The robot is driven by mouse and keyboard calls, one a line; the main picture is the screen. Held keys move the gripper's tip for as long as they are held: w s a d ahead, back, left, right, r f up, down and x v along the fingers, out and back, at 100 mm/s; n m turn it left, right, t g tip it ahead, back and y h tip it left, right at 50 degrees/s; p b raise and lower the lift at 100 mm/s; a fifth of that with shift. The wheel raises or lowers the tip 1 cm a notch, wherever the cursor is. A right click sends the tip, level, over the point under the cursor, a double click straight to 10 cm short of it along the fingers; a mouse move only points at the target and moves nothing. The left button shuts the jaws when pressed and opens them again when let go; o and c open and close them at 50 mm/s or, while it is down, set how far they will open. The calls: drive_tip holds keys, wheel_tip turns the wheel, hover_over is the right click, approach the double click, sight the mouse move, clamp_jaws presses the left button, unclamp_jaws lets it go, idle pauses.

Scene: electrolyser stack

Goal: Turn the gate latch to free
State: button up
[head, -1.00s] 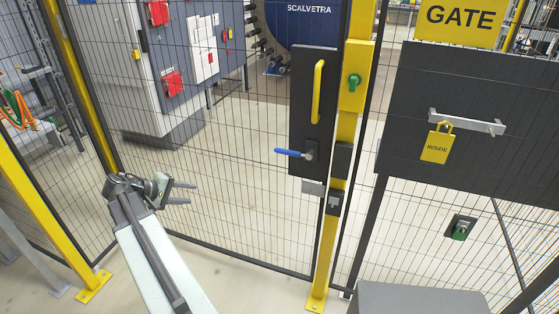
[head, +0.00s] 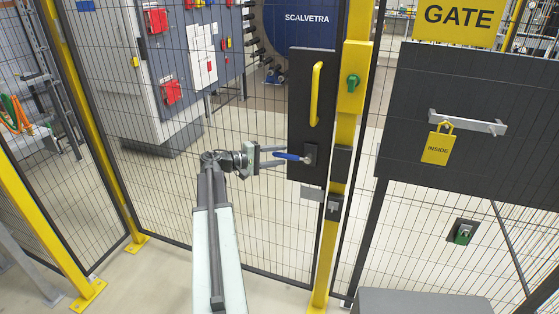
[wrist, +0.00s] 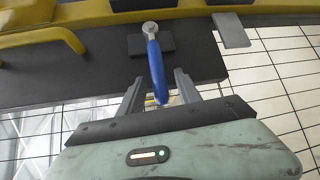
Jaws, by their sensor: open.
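The gate latch is a lever with a blue handle (head: 289,156) on a dark plate (head: 314,120) of the mesh gate. The lever points left, nearly level, from its pivot at the right. My gripper (head: 278,158) is at the lever's free end with its fingers open, one above and one below it. In the wrist view the blue handle (wrist: 155,68) reaches in between the two open fingers (wrist: 160,88). I cannot tell whether either finger touches it.
A yellow pull handle (head: 316,94) is above the lever on the same plate. A yellow post (head: 343,195) with a green knob (head: 352,82) stands to the right. A yellow INSIDE tag (head: 437,149) hangs from a bar further right. Wire mesh surrounds the plate.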

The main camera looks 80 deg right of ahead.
drive_tip(key=shift+s+d, duration=0.2)
drive_tip(key=shift+s, duration=0.1)
drive_tip(key=shift+c, duration=0.3)
clamp_jaws()
drive_tip(key=shift+f, duration=0.1)
idle(0.8)
